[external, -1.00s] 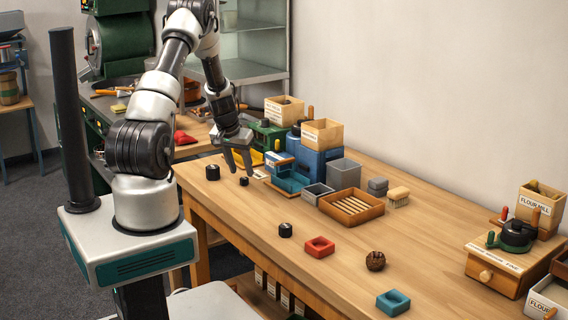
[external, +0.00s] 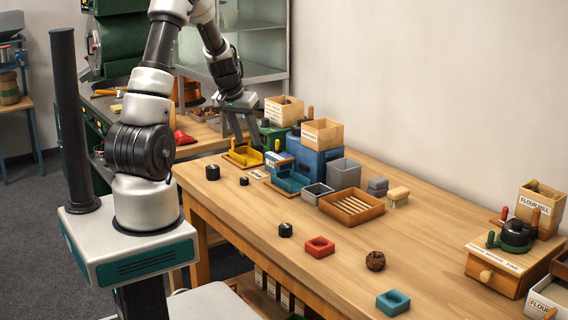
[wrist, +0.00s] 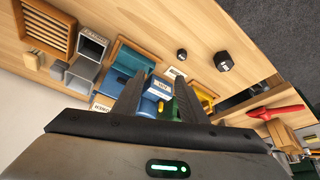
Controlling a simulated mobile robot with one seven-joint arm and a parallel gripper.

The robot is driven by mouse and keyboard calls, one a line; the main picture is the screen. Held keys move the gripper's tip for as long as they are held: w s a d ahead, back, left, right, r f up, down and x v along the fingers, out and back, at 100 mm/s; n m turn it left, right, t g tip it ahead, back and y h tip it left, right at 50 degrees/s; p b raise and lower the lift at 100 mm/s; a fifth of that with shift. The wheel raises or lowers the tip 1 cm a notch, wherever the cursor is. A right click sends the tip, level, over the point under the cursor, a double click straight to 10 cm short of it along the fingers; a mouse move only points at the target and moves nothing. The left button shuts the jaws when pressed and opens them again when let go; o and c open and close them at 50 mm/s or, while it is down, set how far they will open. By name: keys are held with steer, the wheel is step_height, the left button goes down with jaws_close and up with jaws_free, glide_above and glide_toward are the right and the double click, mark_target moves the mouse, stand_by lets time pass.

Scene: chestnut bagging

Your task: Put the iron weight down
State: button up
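Three black iron weights stand on the wooden table: a larger one (external: 213,172), a small one (external: 244,181) beside it, and another (external: 285,230) nearer the front edge. Two also show in the wrist view, the small one (wrist: 182,54) and the larger one (wrist: 223,61), both apart from my fingers. My gripper (external: 247,140) is raised above the yellow tray area at the table's far end. In the wrist view my gripper (wrist: 160,92) has its two dark fingers apart with nothing held between them. I cannot tell which weight was last handled.
A yellow tray (external: 243,153), a teal tray (external: 289,180) and a blue machine (external: 319,161) stand near my gripper. A grey bin (external: 343,173) and slatted wooden tray (external: 352,207) are farther right. A red dish (external: 320,247) sits near the front. Much of the middle table is clear.

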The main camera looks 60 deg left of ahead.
steer(key=d+r+m+t+h, duration=0.1)
steer(key=d+r+m, duration=0.1)
steer(key=d+r, duration=0.95)
steer(key=s+d+r+m, duration=0.1)
steer(key=s+d+r, duration=0.2)
steer(key=s+d, duration=0.6)
steer(key=s+d+r+m, duration=0.2)
steer(key=s+d+r, duration=0.1)
steer(key=s+d, duration=0.6)
steer(key=shift+s+d+r+h, duration=0.35)
steer(key=shift+d+r+h, duration=0.05)
steer(key=shift+d, duration=0.5)
step_height(320, 180, down, 27)
steer(key=b, duration=2.7)
